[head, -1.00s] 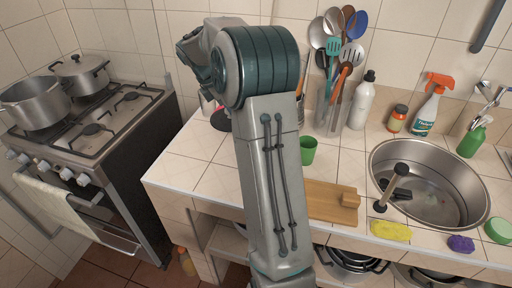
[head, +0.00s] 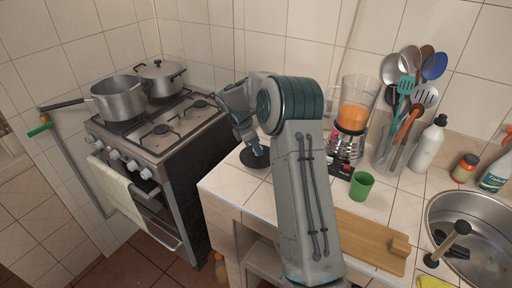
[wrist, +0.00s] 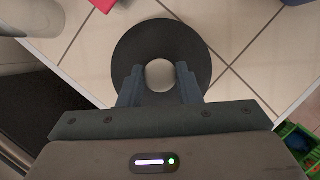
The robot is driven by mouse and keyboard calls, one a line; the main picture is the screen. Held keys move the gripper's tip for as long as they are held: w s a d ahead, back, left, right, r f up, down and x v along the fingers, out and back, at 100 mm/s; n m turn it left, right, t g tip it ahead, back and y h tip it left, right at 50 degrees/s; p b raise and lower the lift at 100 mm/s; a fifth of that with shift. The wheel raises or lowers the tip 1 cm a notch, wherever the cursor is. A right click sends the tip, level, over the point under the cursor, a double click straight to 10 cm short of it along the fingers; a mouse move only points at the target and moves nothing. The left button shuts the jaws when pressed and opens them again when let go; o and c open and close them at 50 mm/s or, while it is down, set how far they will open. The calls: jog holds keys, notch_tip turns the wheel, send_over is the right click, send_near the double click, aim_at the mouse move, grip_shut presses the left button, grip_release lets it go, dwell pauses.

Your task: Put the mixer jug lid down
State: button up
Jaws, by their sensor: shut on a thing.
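The mixer jug lid is a dark round disc (head: 249,159) at the left end of the counter, left of my arm in the head view. In the wrist view the lid (wrist: 126,48) lies flat below my fingers, with a pale round knob at its centre. My gripper (wrist: 160,76) is shut on the lid by this knob; it also shows in the head view (head: 257,150). I cannot tell whether the lid touches the tiles. The clear mixer jug (head: 356,104), with orange contents, stands right of my arm on its base (head: 341,168).
A green cup (head: 361,186) and a wooden board (head: 365,240) are right of my arm. A utensil holder (head: 393,150), a white bottle (head: 428,146) and the sink (head: 480,235) are further right. The stove (head: 160,145) stands left, across a gap.

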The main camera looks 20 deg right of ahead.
jog(key=shift+f, duration=0.7)
jog(key=shift+f, duration=0.1)
jog(key=o, duration=1)
